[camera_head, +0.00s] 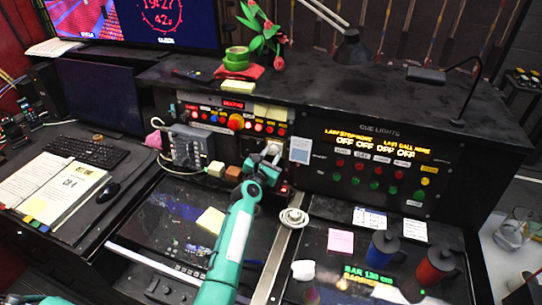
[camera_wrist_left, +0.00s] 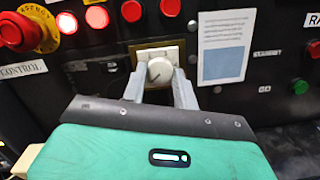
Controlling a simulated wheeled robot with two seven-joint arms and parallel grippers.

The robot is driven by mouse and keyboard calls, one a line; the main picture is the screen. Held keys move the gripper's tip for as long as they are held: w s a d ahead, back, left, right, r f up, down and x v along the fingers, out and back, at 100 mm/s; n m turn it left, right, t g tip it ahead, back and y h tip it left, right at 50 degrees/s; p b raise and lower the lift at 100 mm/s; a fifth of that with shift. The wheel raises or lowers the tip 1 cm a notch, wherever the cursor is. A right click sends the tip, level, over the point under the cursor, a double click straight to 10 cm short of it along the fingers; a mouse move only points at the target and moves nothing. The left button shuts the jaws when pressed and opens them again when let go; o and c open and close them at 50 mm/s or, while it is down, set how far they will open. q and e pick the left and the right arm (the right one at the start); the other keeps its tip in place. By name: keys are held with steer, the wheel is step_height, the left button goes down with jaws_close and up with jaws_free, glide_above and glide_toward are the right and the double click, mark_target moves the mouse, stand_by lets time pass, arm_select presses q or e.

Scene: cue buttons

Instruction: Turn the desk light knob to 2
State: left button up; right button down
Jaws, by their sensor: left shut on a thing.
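The desk light knob (camera_wrist_left: 160,70) is a round white knob on a pale square plate in the black panel. It has a dark pointer line that appears to point to the lower left; no numbers are readable around it. My left gripper (camera_wrist_left: 161,82) has its two grey fingers on either side of the knob and is shut on it. In the head view, the knob's pale plate (camera_head: 272,148) shows just beyond my left gripper (camera_head: 270,162), which partly hides it. My right gripper is not in view.
A red emergency button (camera_wrist_left: 18,32) and lit red buttons (camera_wrist_left: 97,17) are left of the knob. A paper note (camera_wrist_left: 226,46) is close on its right. The cue lights panel (camera_head: 378,160) stands further right.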

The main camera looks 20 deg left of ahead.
arm_select(q)
steer(key=m+h, duration=0.1)
steer(key=m, duration=0.3)
steer(key=shift+a+m+g, duration=0.1)
steer(key=shift+m+g, duration=0.2)
steer(key=shift+m, duration=0.1)
steer(key=m, duration=0.3)
steer(key=m+p, duration=0.1)
steer(key=m, duration=0.1)
steer(key=shift+r+m+g+h, duration=0.15)
steer(key=shift+m+g+h, duration=0.15)
steer(key=shift+m+h, duration=0.1)
steer(key=m+p, duration=0.1)
steer(key=m, duration=0.4)
steer(key=shift+r+m+g, duration=0.1)
steer(key=shift+m+g, duration=0.2)
steer(key=shift+g, duration=0.1)
steer(key=m+p, duration=0.1)
steer(key=m, duration=0.2)
steer(key=shift+m+g+p, duration=0.3)
steer(key=shift+m, duration=0.6)
steer(key=o, duration=1)
steer(key=shift+c, duration=0.2)
